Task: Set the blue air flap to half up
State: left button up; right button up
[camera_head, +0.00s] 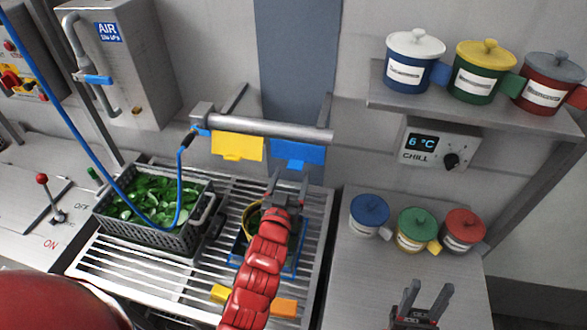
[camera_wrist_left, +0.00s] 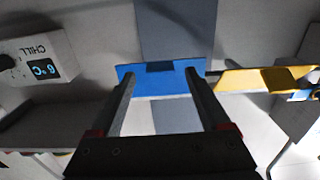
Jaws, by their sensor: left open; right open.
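The blue air flap (camera_head: 297,152) hangs below the right part of a grey horizontal bar (camera_head: 270,127), beside a yellow flap (camera_head: 237,146). Its exact tilt is hard to tell. My left gripper (camera_head: 289,180) is open and empty, just below and in front of the blue flap, fingers pointing at it. In the left wrist view the blue flap (camera_wrist_left: 160,86) spans the gap between the two fingertips; whether they touch it is unclear. My right gripper (camera_head: 424,298) is open and empty at the lower right, over the right counter.
A dark crate of greens (camera_head: 150,240) stands on the slatted rack, left of my left arm. A blue hose (camera_head: 82,135) crosses the left side. Several lidded pots stand on the shelf (camera_head: 470,108) and right counter (camera_head: 375,275). A CHILL box (camera_head: 437,145) is mounted under the shelf.

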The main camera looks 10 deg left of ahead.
aim_at(296, 157)
pick_arm(q)
jog(key=shift+w+r, duration=0.2)
jog(key=shift+w, duration=0.45)
jog(key=shift+w+f+p, duration=0.2)
jog(key=shift+w+p, duration=0.15)
jog(key=shift+w, duration=0.25)
jog(key=shift+c, duration=0.2)
grip_shut()
dwell(0.4)
